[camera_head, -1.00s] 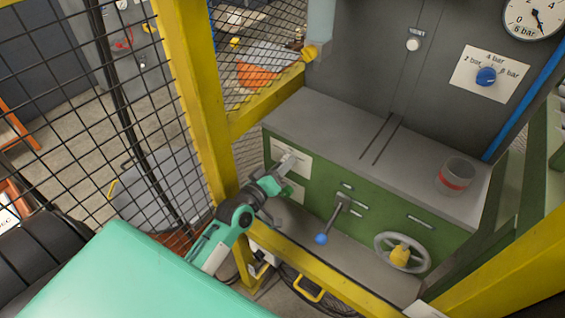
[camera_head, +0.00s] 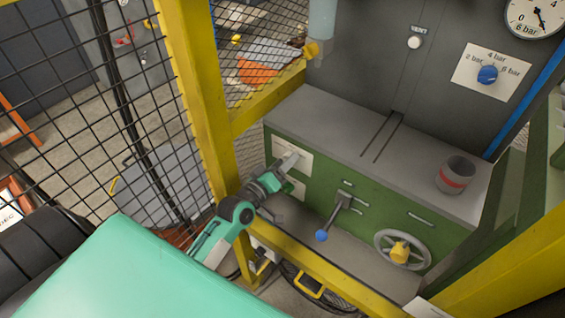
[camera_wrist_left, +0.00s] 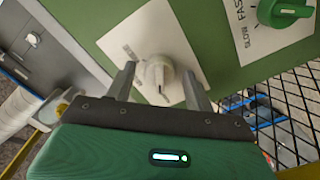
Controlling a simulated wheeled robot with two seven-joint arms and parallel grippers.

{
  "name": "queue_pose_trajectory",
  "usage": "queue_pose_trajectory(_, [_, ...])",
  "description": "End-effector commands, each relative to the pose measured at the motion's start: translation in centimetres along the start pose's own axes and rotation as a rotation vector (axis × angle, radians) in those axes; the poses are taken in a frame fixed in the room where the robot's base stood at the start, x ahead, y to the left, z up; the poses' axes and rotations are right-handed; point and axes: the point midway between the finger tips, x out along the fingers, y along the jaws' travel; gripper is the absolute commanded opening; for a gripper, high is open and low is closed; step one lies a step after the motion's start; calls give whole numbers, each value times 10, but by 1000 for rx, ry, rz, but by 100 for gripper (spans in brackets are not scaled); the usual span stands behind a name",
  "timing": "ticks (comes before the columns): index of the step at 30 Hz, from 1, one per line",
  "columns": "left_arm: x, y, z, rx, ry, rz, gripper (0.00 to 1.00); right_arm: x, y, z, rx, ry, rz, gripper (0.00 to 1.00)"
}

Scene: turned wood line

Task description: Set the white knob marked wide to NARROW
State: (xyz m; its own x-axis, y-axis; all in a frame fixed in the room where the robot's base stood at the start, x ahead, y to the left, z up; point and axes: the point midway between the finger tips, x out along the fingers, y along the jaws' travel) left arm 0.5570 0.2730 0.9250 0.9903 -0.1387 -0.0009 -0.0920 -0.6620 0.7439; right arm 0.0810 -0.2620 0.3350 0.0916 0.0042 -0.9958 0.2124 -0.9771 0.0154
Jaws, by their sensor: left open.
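The white knob (camera_wrist_left: 158,75) sits on a white label plate in the left wrist view, with small lettering too blurred to read. My left gripper (camera_wrist_left: 160,74) is open, with one finger on each side of the knob and gaps visible between them. In the head view my left gripper (camera_head: 288,163) is in front of the plate on the left end of the green cabinet (camera_head: 375,200). The knob cannot be made out clearly there. My right gripper is not in view.
A green knob (camera_wrist_left: 284,12) marked SLOW and FAST is beside the white one. A blue-tipped lever (camera_head: 322,236), a handwheel (camera_head: 386,240) and a blue pressure knob (camera_head: 488,75) are to the right. A yellow post (camera_head: 205,100) and mesh fence stand close to my left arm.

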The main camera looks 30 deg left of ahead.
Motion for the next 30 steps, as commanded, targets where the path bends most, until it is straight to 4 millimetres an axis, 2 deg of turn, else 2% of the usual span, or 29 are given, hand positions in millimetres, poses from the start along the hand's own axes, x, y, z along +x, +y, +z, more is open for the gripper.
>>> queue_pose_trajectory(5, [-7, -1, 1, 1, 0, -1, 54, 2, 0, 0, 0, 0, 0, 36])
queue_pose_trajectory(8, [-20, -2, 1, 1, -1, -1, 54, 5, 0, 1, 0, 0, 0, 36])
queue_pose_trajectory(17, [-73, -2, 2, 1, -2, -1, 54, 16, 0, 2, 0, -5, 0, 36])
queue_pose_trajectory(24, [-111, -2, 2, 1, -2, -2, 54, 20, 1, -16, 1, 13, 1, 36])
queue_pose_trajectory(30, [-131, -1, 1, 1, -1, -1, 54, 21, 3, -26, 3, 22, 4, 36])
